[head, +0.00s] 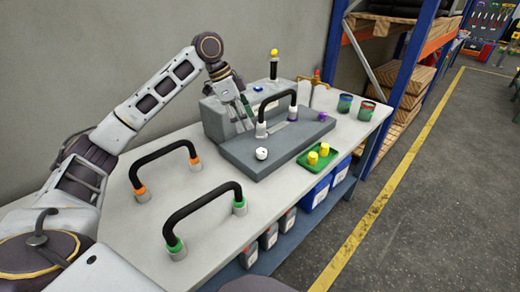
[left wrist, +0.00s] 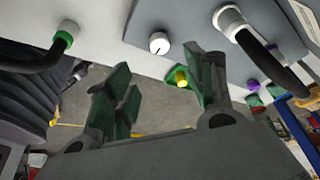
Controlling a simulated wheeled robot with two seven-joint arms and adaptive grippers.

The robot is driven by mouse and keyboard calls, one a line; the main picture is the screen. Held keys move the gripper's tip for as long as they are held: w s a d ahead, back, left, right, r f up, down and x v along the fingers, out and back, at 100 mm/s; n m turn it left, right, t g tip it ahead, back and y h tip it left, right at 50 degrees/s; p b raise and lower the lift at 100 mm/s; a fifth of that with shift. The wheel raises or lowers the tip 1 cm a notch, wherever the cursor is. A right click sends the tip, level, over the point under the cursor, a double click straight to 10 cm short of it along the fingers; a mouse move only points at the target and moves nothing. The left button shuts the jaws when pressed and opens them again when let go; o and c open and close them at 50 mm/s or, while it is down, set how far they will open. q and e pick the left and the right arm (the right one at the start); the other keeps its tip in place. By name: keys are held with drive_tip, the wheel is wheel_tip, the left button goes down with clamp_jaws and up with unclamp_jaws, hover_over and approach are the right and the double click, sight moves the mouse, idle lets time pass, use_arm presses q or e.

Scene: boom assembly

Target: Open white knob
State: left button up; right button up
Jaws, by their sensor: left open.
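The white knob (head: 262,153) is a small round dial on the front left part of the grey fixture plate (head: 290,144). It also shows in the left wrist view (left wrist: 159,43), with a dark mark on its face. My left gripper (head: 243,112) has green fingers. It is open and empty, over the back left of the plate, apart from the knob. In the left wrist view the knob shows beyond the gap between the two fingers (left wrist: 160,72). My right gripper is not in view.
A black hose with white and purple ends (head: 277,97) arches over the plate, right of my left gripper. Hoses with orange ends (head: 163,152) and green ends (head: 203,205) stand on the table front left. A green tray (head: 308,163) with yellow pieces lies to the right.

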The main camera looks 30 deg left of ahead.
sight(261, 151)
use_arm(q)
drive_tip(key=b+x, duration=0.1)
drive_tip(key=x, duration=1)
drive_tip(key=shift+d+f+b, duration=0.15)
drive_tip(key=shift+b, duration=0.2)
drive_tip(key=shift+d+f, duration=0.1)
drive_tip(key=shift+f, duration=0.25)
drive_tip(key=shift+w+d+f, duration=0.1)
drive_tip(key=shift+f, duration=0.25)
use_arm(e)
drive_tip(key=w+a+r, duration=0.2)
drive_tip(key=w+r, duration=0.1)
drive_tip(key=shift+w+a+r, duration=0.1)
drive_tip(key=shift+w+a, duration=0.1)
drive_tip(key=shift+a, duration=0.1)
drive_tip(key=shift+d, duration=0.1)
use_arm(q)
drive_tip(key=c, duration=1)
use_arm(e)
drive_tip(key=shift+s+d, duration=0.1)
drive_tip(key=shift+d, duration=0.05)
